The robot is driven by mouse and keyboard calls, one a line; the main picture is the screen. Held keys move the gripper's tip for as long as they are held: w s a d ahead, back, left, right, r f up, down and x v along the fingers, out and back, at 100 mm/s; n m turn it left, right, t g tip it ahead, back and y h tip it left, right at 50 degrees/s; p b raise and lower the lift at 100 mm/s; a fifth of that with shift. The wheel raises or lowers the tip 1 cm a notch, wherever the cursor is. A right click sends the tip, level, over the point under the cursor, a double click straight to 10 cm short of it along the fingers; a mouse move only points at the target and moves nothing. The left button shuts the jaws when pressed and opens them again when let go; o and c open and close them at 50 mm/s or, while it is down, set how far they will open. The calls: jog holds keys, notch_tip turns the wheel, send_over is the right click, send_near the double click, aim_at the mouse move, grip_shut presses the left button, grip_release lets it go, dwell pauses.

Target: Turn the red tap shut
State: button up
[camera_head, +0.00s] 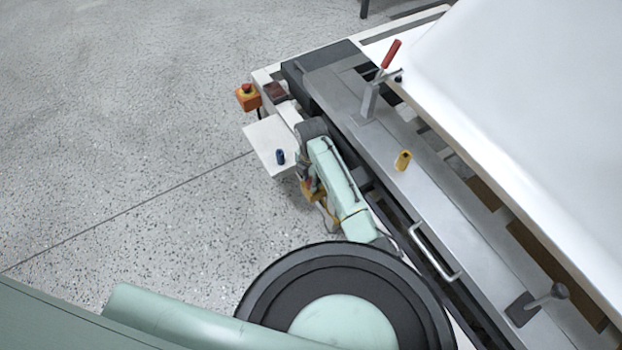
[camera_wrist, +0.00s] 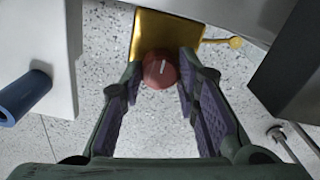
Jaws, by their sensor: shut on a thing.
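The red tap (camera_wrist: 160,70) is a round knob with a short white mark that runs nearly upright in the wrist view. It sits at the front of a yellow body (camera_wrist: 168,32) with a small yellow lever to the right. My gripper (camera_wrist: 160,84) has its two purple-padded fingers on either side of the knob, shut on it near the fingertips. In the head view the yellow body (camera_head: 312,194) shows only in part beside my arm, which hides most of the gripper and knob.
A blue cylinder (camera_head: 280,157) stands on a small white shelf (camera_head: 262,141), left of the tap. A metal frame holds a red-handled clamp (camera_head: 391,54), a yellow piece (camera_head: 403,160) and a white shell (camera_head: 540,90).

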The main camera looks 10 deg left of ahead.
jog(key=o, duration=1.2)
jog(key=shift+c, duration=0.2)
jog(key=shift+r, duration=0.1)
notch_tip(320, 180, up, 12)
